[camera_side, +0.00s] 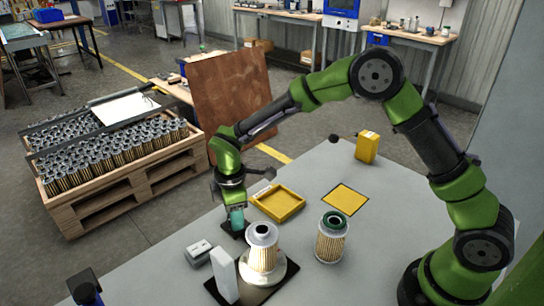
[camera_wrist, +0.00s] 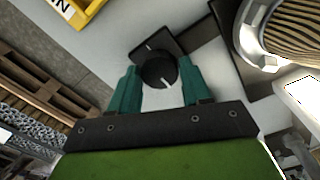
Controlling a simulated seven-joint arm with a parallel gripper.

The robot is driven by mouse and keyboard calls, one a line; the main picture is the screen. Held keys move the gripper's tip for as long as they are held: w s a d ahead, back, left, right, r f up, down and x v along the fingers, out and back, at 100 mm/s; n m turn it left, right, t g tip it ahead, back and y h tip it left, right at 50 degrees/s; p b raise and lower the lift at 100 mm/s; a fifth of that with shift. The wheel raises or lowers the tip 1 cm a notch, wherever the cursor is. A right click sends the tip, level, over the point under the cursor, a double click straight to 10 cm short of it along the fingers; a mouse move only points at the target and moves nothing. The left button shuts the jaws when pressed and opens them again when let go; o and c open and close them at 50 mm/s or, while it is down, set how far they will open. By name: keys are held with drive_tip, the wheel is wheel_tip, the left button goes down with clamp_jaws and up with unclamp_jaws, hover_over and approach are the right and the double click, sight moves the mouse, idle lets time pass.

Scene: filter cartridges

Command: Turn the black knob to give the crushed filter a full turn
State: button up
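The black knob (camera_wrist: 158,72), with a white line on its top, sits on a small black plate (camera_wrist: 152,42) in the wrist view. My gripper (camera_wrist: 158,66) has teal fingers on either side of the knob. Its fingertips are close to the knob's sides, and I cannot tell whether they touch it. In the side view my gripper (camera_side: 236,222) points down over the plate and hides the knob. A pleated filter (camera_side: 263,250) stands upright on a white disc (camera_side: 280,275) beside it; it also shows at the upper right of the wrist view (camera_wrist: 290,35). Any crushing is unclear.
A yellow tray (camera_side: 278,203), a yellow square (camera_side: 345,198), a yellow box (camera_side: 367,148) and a green-topped filter (camera_side: 330,240) are on the table. A white upright block (camera_side: 224,274) and a grey box (camera_side: 198,252) stand near the disc. A loaded pallet (camera_side: 130,190) lies beyond the table.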

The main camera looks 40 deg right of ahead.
drive_tip(key=o, duration=0.3)
drive_tip(key=shift+o, duration=0.2)
wheel_tip(320, 180, up, 17)
drive_tip(key=shift+s, duration=0.15)
drive_tip(key=shift+a, duration=0.1)
idle(0.4)
drive_tip(key=s+d+r+m+t, duration=0.1)
drive_tip(key=s+d+m+t, duration=0.1)
drive_tip(key=s+d+m, duration=0.2)
drive_tip(key=s+d+r+m+t+y, duration=0.1)
drive_tip(key=s+d+r+m+t, duration=0.1)
drive_tip(key=s+d+m, duration=0.2)
drive_tip(key=s+d+r+m+t+y, duration=0.1)
drive_tip(key=s+d+r+m+t, duration=0.1)
drive_tip(key=s+m, duration=0.6)
drive_tip(key=s+d+t, duration=0.1)
drive_tip(key=s+d, duration=0.1)
drive_tip(key=s, duration=0.3)
drive_tip(key=shift+s+d+m, duration=0.25)
drive_tip(key=shift+s+m, duration=0.05)
drive_tip(key=shift+m, duration=0.1)
